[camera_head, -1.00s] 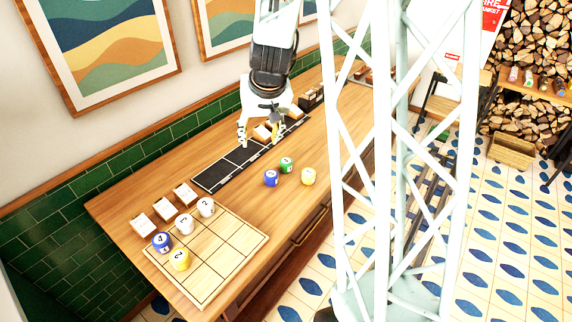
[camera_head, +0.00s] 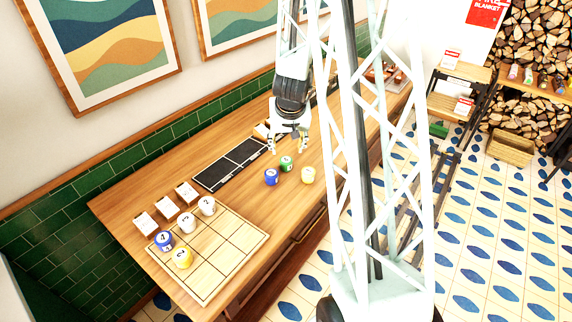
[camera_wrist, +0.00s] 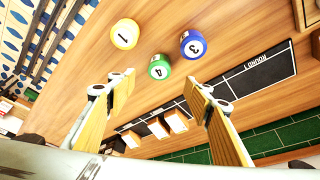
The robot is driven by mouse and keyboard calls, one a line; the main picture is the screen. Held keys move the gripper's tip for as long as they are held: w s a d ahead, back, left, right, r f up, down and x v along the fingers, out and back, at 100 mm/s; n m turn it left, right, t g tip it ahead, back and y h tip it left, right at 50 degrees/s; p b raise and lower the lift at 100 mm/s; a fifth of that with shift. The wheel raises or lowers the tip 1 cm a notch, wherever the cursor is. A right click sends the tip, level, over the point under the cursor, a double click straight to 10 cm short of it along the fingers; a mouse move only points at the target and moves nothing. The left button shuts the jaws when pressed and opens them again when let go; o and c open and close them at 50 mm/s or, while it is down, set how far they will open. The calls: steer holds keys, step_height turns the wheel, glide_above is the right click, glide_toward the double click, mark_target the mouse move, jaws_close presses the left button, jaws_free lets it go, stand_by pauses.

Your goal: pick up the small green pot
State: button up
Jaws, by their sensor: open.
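The small green pot (camera_head: 286,163) stands on the wooden table between a blue pot and a yellow pot. In the wrist view the green pot (camera_wrist: 159,67) has a white top with a number and sits beyond the fingertips, roughly midway between them. My gripper (camera_head: 288,148) is open and empty above the table, close behind the green pot in the head view. Both fingers of my gripper (camera_wrist: 155,90) are spread wide in the wrist view. They appear apart from the pot.
The blue pot (camera_head: 271,177) and yellow pot (camera_head: 308,175) stand close on either side. A gridded board (camera_head: 222,245) holds white, blue and yellow pots at the table's near end. A black strip (camera_head: 228,165) and small card boxes (camera_head: 187,192) lie along the wall side.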

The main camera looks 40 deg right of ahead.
steer(key=shift+f, duration=0.1)
steer(key=b, duration=0.3)
glide_above(286, 161)
steer(key=s+a, duration=0.1)
steer(key=s, duration=0.1)
step_height(286, 161, down, 6)
steer(key=shift+w+a+f, duration=0.1)
steer(key=shift+a, duration=0.05)
steer(key=shift+x, duration=0.85)
steer(key=shift+b+x, duration=0.55)
steer(key=shift+x, duration=2.05)
steer(key=c, duration=1)
